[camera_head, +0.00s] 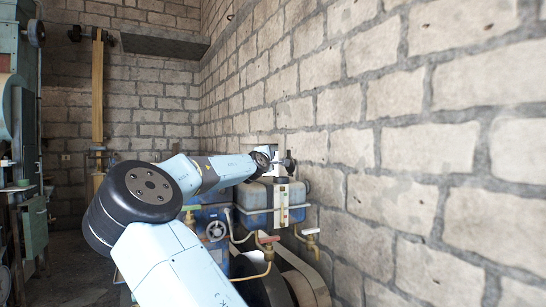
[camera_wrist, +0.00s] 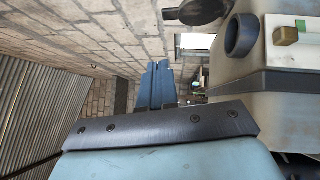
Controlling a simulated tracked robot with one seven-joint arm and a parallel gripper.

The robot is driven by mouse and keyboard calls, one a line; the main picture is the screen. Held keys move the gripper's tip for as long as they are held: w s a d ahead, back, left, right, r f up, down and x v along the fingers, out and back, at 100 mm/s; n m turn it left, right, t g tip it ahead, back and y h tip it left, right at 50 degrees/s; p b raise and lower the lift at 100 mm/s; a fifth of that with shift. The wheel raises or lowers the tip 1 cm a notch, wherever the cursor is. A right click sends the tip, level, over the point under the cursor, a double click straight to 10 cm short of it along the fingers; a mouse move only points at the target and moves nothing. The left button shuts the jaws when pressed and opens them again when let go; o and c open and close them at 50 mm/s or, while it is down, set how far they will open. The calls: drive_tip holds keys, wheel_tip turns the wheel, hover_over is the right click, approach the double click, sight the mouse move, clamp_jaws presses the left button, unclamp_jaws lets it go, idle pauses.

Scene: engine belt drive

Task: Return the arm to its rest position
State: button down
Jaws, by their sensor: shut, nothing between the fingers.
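My light blue arm (camera_head: 165,255) with its black joint reaches forward and right in the head view, its far end beside the blue-grey tank (camera_head: 258,196) near the brick wall. The fingertips cannot be made out in the head view. In the wrist view my gripper (camera_wrist: 160,68) shows as two blue fingers close together, shut and empty. Behind them is the brick wall, and the tank (camera_wrist: 290,105) with its round dark neck stands close on the right.
The brick wall (camera_head: 400,130) runs close along the right. Pipes with a red-handled valve (camera_head: 268,238) and a belt wheel sit below the tank. Green machinery (camera_head: 20,100) stands at the left. Some floor (camera_head: 85,260) is clear between.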

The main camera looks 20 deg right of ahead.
drive_tip(key=shift+s+a, duration=0.3)
drive_tip(key=shift+s, duration=0.05)
drive_tip(key=shift+f, duration=0.1)
drive_tip(key=s+d+f+m+g, duration=0.3)
drive_tip(key=s+d+f+m, duration=0.1)
drive_tip(key=d+f, duration=0.4)
drive_tip(key=s+f+m+g+y, duration=0.45)
drive_tip(key=s+f+y, duration=0.4)
drive_tip(key=f, duration=0.65)
drive_tip(key=s+a+m+y, duration=0.1)
drive_tip(key=s+a, duration=0.8)
drive_tip(key=s, duration=0.4)
drive_tip(key=s+a+m+g+y, duration=0.1)
drive_tip(key=s+a+y, duration=0.1)
drive_tip(key=s+a, duration=0.7)
drive_tip(key=s+a+r+m+y, duration=0.1)
drive_tip(key=s+a, duration=0.8)
drive_tip(key=s, duration=0.7)
drive_tip(key=shift+s+a+g, duration=0.35)
